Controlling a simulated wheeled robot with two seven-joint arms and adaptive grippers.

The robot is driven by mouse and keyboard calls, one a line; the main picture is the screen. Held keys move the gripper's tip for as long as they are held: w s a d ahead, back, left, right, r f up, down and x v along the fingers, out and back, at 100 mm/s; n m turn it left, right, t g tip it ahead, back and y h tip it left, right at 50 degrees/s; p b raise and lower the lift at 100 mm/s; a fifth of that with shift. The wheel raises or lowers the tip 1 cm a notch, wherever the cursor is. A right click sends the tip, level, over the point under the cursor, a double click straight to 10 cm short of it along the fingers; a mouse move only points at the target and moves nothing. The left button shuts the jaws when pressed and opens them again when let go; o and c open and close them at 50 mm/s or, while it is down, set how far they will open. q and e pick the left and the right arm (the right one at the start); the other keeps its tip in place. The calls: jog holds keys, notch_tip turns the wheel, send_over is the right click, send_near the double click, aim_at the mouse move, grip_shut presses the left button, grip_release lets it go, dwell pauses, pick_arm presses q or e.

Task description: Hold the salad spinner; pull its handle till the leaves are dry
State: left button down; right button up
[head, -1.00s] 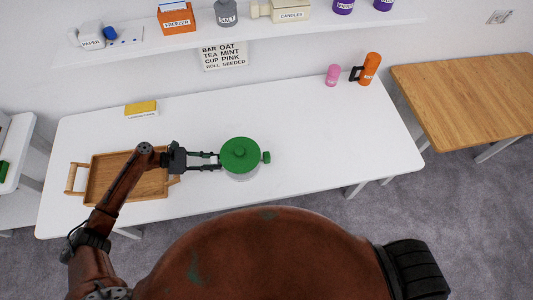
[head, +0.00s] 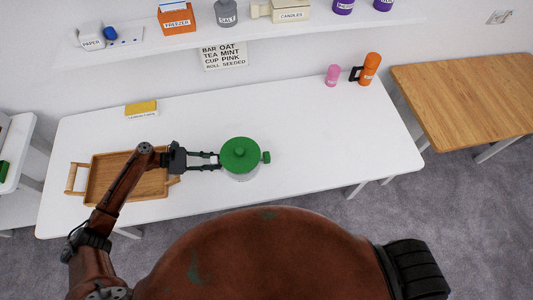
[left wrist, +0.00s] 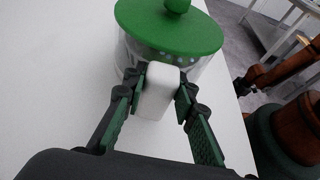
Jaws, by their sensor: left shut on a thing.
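The salad spinner (head: 240,157) stands upright on the white table, with a green lid, a round knob on top and a pale bowl. A small green handle (head: 266,157) sticks out at the right of its lid. In the left wrist view the green lid (left wrist: 170,28) is at the top, over a clear bowl. My left gripper (head: 219,160) is at the spinner's left side. In the left wrist view it is shut on a white block (left wrist: 158,92) at the bowl's side. Leaves cannot be made out. My right gripper is not in view.
A wooden tray (head: 150,187) lies on the table (head: 310,140) beneath my left arm. A yellow item (head: 141,106) is at the back left. A pink cup (head: 333,75) and an orange flask (head: 370,68) stand at the back right. The table right of the spinner is clear.

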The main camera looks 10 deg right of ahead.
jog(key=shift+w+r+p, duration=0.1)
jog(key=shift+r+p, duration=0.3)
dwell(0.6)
